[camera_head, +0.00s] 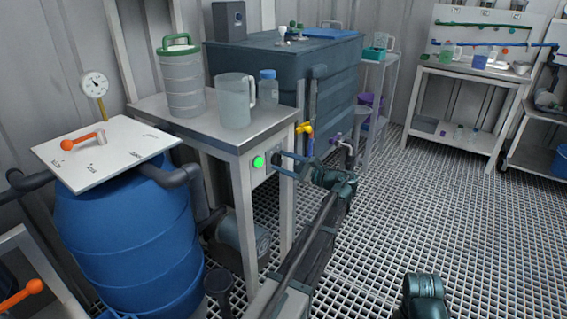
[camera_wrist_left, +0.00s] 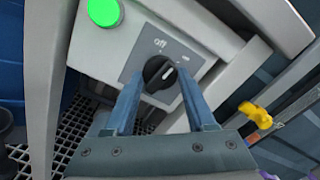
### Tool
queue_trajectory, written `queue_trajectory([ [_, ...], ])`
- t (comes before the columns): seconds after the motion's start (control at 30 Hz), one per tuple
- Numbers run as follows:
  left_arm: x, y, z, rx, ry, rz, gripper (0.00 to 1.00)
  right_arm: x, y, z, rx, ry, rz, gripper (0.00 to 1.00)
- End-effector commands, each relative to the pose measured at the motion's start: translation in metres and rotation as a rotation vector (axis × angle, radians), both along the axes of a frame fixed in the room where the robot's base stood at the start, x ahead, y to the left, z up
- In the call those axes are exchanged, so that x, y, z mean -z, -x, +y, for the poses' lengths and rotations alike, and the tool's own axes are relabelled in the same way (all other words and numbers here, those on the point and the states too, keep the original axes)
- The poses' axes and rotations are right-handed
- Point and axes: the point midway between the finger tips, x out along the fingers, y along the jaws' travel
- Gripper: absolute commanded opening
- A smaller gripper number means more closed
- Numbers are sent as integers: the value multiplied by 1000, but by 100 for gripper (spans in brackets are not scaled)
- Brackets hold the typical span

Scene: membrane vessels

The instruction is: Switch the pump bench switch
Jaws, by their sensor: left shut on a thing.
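The pump bench (camera_head: 236,145) is a light metal table left of centre in the head view. A grey switch box with a bright green round light (camera_head: 258,162) is under its top edge. In the left wrist view the green light (camera_wrist_left: 104,12) sits beside a dark plate marked "off". The black rotary switch knob (camera_wrist_left: 158,72) is on this plate, its white mark pointing up and right, away from "off". My left gripper (camera_head: 282,160) is at the box front. Its two fingers (camera_wrist_left: 159,88) are shut on the knob, one on each side. My right gripper is out of view.
A lidded jug (camera_head: 182,85), a clear pitcher (camera_head: 236,103) and a blue-capped bottle (camera_head: 267,88) stand on the bench. A yellow valve (camera_head: 304,128) is close right of my gripper. A blue drum (camera_head: 130,240) stands left; open grating floor lies right.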

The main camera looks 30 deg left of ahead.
Motion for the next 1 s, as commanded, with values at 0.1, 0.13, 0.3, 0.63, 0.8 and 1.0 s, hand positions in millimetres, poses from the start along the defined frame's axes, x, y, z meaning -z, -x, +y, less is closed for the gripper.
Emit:
queue_trajectory([
  [0.1, 0, 0, 0, -1, 9, -112, 0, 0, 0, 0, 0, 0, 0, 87],
  [0.13, 0, 1, 0, -1, 12, -140, 0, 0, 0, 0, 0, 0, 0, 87],
  [0.3, 0, 0, -1, -1, 24, -295, 0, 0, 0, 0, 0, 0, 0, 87],
  [0.63, 0, 1, -1, -1, 43, -538, 0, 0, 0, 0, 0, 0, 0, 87],
  [0.8, 0, 1, -1, -1, 51, -620, 0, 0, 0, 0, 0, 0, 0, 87],
  [1.0, 0, 1, -1, -1, 55, -675, 0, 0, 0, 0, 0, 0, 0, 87],
])
